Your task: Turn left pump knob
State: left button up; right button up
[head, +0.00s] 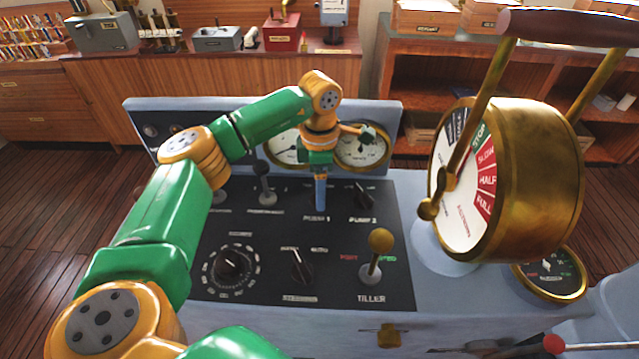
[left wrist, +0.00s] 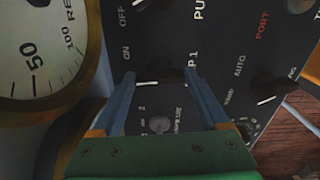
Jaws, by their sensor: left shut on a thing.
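The left pump knob, labelled PUMP 1, is covered by my left gripper in the head view. In the left wrist view this dark knob (left wrist: 165,76) sits between the two blue fingertips, with a white pointer line on it. My left gripper (head: 320,205) points down onto the black panel and is shut on the knob; its fingers also show in the left wrist view (left wrist: 158,82). The PUMP 2 knob (head: 363,197) stands just right of it, untouched. My right gripper is not in view.
The tiller lever (head: 381,243) and a round dial knob (head: 231,264) are on the panel's near part. A small lever (head: 264,182) stands left of the gripper. Round gauges (head: 362,148) are behind it. A large brass telegraph (head: 535,180) rises at the right.

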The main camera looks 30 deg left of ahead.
pick_arm(q)
jog(key=m, duration=0.7)
dwell(0.6)
jog(key=shift+r, duration=0.1)
jog(key=o, duration=1.1)
jog(key=shift+s, duration=0.1)
notch_tip(320, 180, up, 7)
jog(key=shift+d+r+b, duration=0.1)
jog(key=shift+b, duration=0.45)
